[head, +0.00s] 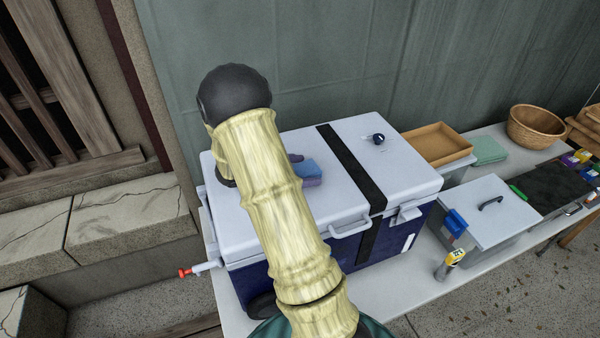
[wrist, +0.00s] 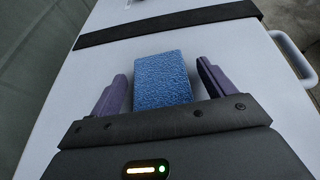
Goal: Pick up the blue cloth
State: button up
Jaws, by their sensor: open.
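A blue, rough-textured folded cloth or sponge-like block (wrist: 162,80) lies on the white lid of a cooler (wrist: 235,75). It also shows in the head view (head: 307,169), just right of my pale arm. My gripper (wrist: 162,71) is open, with one dark purple finger on each side of the blue piece. Gaps show between the fingers and its sides, and its near end is hidden by the gripper body. In the head view my arm hides part of the lid and most of the gripper.
A black strap (head: 352,167) crosses the lid, with a small dark round object (head: 379,138) beyond it. A grey lidded bin (head: 485,212) with another blue item (head: 455,222) on its side, a brown tray (head: 437,144) and a wicker basket (head: 535,126) stand right. A wall rises behind.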

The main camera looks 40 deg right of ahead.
aim_at(304, 169)
jog(key=shift+d, duration=0.15)
jog(key=c, duration=1.1)
jog(key=shift+o, duration=0.2)
jog(key=shift+r, duration=0.15)
notch_tip(304, 169, up, 10)
jog(key=shift+f+b, duration=0.15)
jog(key=shift+b, duration=0.7)
